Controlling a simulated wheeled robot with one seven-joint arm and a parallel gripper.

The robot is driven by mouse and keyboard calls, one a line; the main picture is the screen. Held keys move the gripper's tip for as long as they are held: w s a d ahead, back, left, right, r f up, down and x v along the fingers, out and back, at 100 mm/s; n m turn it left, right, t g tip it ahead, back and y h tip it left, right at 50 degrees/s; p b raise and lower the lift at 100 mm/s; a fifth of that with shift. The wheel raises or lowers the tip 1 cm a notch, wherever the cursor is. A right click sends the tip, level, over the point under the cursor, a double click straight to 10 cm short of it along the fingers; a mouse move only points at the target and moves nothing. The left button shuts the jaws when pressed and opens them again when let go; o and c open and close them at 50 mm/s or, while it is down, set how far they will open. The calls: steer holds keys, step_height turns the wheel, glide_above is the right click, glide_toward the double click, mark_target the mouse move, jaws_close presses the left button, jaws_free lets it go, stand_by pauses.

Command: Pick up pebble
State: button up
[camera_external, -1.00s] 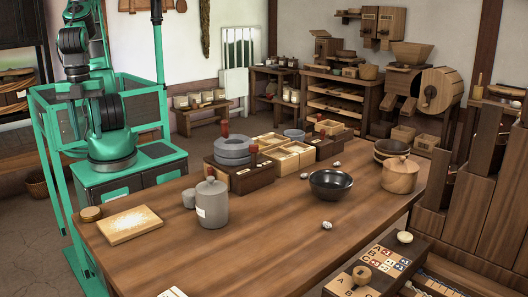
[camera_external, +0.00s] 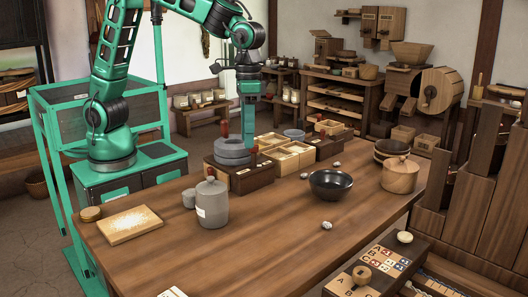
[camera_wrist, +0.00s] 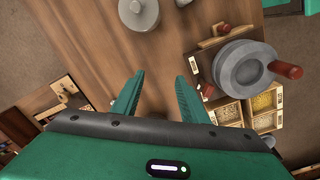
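Small pale speckled pebbles lie apart on the wooden table (camera_external: 265,225). One pebble (camera_external: 327,225) is in front of the black bowl, another pebble (camera_external: 304,176) is left of the bowl, and a third pebble (camera_external: 335,165) is behind it. My gripper (camera_external: 248,132) hangs pointing down above and just behind the stone quern, left of all three pebbles. In the wrist view its two green fingers (camera_wrist: 156,98) are spread apart with nothing between them. I cannot make out any pebble in the wrist view.
The grey stone quern (camera_external: 232,150) with red handles stands close under my gripper; it shows in the wrist view (camera_wrist: 240,68). Divided grain boxes (camera_external: 290,155) are beside it. A grey lidded jar (camera_external: 211,203), black bowl (camera_external: 330,184) and wooden pot (camera_external: 400,177) stand on the table.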

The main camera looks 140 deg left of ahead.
steer(key=a+f+n, duration=0.4)
steer(key=a, duration=0.8)
steer(key=n, duration=0.3)
glide_above(304, 174)
step_height(304, 174, down, 4)
steer(key=shift+n+y, duration=0.3)
steer(key=f, duration=0.5)
steer(key=shift+s+f, duration=0.1)
steer(key=shift+s, duration=0.3)
steer(key=shift+w+f, duration=0.2)
steer(key=shift+f, duration=1.35)
steer(key=shift+w+f, duration=0.15)
steer(key=shift+f, duration=1.35)
jaws_close()
